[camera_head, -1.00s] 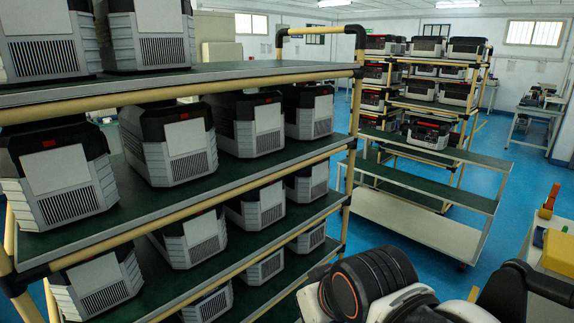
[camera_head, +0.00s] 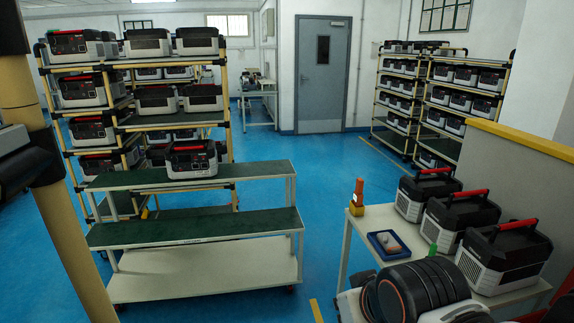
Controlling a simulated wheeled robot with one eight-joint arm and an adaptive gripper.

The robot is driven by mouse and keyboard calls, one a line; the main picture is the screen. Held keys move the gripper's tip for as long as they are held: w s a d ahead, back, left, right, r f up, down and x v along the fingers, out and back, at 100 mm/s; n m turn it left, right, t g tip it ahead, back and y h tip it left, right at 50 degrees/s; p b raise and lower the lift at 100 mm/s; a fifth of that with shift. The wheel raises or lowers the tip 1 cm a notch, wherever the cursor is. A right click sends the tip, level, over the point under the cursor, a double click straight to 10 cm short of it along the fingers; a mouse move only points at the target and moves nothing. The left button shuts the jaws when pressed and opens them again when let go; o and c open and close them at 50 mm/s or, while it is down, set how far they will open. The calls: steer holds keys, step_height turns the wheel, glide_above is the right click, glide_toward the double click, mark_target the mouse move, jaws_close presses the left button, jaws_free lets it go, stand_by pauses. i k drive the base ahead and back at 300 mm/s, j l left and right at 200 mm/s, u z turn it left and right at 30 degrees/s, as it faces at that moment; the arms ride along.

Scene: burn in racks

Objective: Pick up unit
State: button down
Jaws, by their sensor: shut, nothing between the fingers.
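Grey and black units with red handles stand on a white table at the right: a left one (camera_head: 426,194), a middle one (camera_head: 458,219) and a right one (camera_head: 504,257). Another unit (camera_head: 192,159) sits on the top shelf of a green-topped stepped cart (camera_head: 240,178). More units fill the rack at the left (camera_head: 80,90) and the racks at the back right (camera_head: 465,100). Part of my arm shows at the bottom right, in front of the table. The gripper's fingers are not in view.
The table (camera_head: 350,243) also holds a blue tray (camera_head: 371,245) with small items and an orange and yellow device (camera_head: 357,198). A low wall with a yellow top (camera_head: 530,140) stands behind the units. Blue floor (camera_head: 315,170) is clear between cart and table. A tan rack post (camera_head: 60,200) is close at left.

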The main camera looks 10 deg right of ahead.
mark_target(411, 199)
steer(key=i+z, duration=0.9)
steer(key=i+j+z, duration=0.3)
steer(key=i+z, duration=0.15)
